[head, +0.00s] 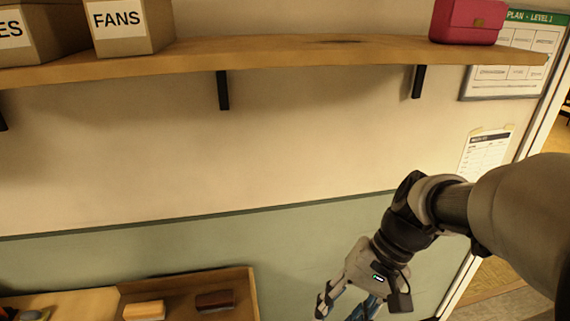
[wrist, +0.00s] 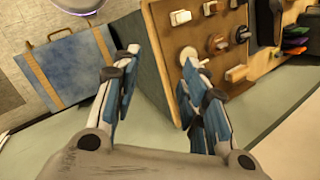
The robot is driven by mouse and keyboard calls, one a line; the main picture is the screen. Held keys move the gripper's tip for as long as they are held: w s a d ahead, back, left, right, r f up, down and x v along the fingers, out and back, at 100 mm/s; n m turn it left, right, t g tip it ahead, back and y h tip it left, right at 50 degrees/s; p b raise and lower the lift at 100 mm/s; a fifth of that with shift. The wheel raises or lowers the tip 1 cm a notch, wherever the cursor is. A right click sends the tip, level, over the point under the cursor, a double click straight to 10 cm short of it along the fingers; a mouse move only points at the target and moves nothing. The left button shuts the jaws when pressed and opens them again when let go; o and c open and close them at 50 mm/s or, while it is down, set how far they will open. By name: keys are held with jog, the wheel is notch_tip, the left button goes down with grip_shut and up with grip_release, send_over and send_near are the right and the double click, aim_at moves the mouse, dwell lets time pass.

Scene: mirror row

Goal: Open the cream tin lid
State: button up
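I cannot make out a cream tin or its lid in either view. My gripper (head: 343,304) is at the lower right of the head view, pointing down in front of the green lower wall. In the wrist view my gripper (wrist: 159,60) has its two blue-padded fingers spread wide apart, with nothing between them. A pale-rimmed round thing (wrist: 80,4) is cut off at the top left of the wrist view; I cannot tell what it is.
A wooden tray (head: 246,291) with small blocks is at the lower left; the wrist view shows a wooden board (wrist: 163,45) bearing several small items. A blue case (wrist: 72,66) with tan straps lies left.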

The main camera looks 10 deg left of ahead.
jog(key=w+a+f+m+g+y+p, duration=0.1)
jog(key=w+a+f+m+y, duration=0.2)
jog(key=f, duration=0.4)
jog(key=w+a+f+m+g+y+p, duration=0.1)
jog(key=w+a+f+y, duration=0.3)
jog(key=f, duration=0.4)
jog(key=w+a+f+m+g+y+p, duration=0.1)
jog(key=w+f+m+y, duration=0.1)
jog(key=w+f+y, duration=0.4)
jog(key=shift+h, duration=0.4)
jog(key=x, duration=0.6)
jog(key=s+f+x, duration=0.1)
jog(key=x, duration=1.1)
jog(key=shift+s+f, duration=0.25)
jog(key=shift+s, duration=0.15)
grip_shut()
